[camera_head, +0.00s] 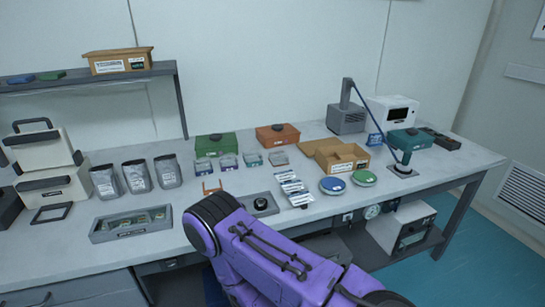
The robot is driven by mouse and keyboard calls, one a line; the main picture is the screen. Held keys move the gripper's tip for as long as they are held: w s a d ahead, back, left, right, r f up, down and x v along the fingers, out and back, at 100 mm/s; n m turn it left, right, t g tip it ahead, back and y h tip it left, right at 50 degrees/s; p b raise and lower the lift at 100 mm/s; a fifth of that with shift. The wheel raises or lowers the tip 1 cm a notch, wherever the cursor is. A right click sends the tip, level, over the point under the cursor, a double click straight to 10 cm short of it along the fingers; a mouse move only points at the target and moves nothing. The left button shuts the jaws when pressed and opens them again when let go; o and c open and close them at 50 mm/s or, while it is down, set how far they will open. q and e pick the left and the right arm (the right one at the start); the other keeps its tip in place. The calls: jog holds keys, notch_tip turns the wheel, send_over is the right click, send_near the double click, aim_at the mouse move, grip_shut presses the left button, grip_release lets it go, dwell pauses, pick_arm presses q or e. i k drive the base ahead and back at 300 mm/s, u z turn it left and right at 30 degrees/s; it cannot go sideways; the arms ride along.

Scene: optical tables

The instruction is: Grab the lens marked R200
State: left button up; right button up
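No marking reading R200 is legible in the head view, so I cannot tell which item is that lens. A dark round piece (262,203) sits on a grey pad just beyond a purple arm of mine. A blue round case (332,185) and a green round case (364,177) lie to the right. The purple arm reaches in from the lower right over the front edge; no gripper fingers show.
The table (400,182) is crowded. Silver pouches (137,176) and a grey tray (131,225) stand left. A green box (216,145), an orange box (278,134) and an open cardboard box (342,158) stand behind. A blue-armed lamp (378,120) rises at right.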

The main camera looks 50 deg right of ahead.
aim_at(261, 203)
jog(key=u, duration=0.75)
jog(key=k, duration=0.15)
jog(key=z, duration=2.2)
jog(key=i, duration=1.2)
jog(key=u, duration=0.3)
